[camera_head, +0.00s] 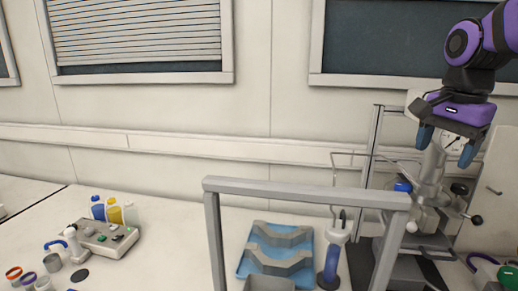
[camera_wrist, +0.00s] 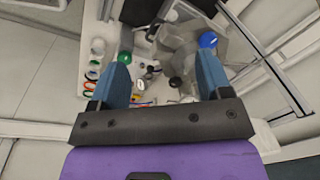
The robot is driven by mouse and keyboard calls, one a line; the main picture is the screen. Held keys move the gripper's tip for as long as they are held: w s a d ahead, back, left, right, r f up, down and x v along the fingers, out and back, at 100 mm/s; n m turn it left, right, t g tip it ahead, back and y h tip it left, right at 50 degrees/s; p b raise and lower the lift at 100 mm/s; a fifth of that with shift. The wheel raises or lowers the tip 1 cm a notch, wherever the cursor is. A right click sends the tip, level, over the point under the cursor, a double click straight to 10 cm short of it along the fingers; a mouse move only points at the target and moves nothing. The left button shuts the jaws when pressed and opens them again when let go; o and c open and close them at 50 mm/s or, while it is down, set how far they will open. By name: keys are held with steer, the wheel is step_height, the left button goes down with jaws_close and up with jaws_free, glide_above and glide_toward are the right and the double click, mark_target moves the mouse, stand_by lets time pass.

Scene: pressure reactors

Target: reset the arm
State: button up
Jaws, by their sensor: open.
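My gripper (camera_head: 446,143) hangs at the upper right of the head view, on my purple and black arm. Its two blue fingers point down and stand apart, with nothing seen between them. In the wrist view my gripper (camera_wrist: 163,85) shows both blue fingers spread wide above the bench. In the head view it is in front of the reactor stand (camera_head: 377,150), and its fingers overlap the upper part of the white and metal reactor (camera_head: 431,180). I cannot tell whether they touch it.
A grey frame (camera_head: 300,192) stands at the front middle. Behind it are a blue tray (camera_head: 247,262) with grey holders and a blue-white cylinder (camera_head: 331,260). A control box (camera_head: 105,238) with small bottles sits at left. The wall behind has a ledge and windows.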

steer(key=s+a+f+n+t, duration=0.1)
steer(key=s+n+t, duration=0.1)
steer(key=s+n, duration=0.4)
steer(key=s+a+f+n+t, duration=0.1)
steer(key=s+a+f+n, duration=0.1)
steer(key=s+n, duration=0.4)
steer(key=shift+s+a+f+t, duration=0.2)
steer(key=shift+s+a+t, duration=0.15)
steer(key=shift+s, duration=0.85)
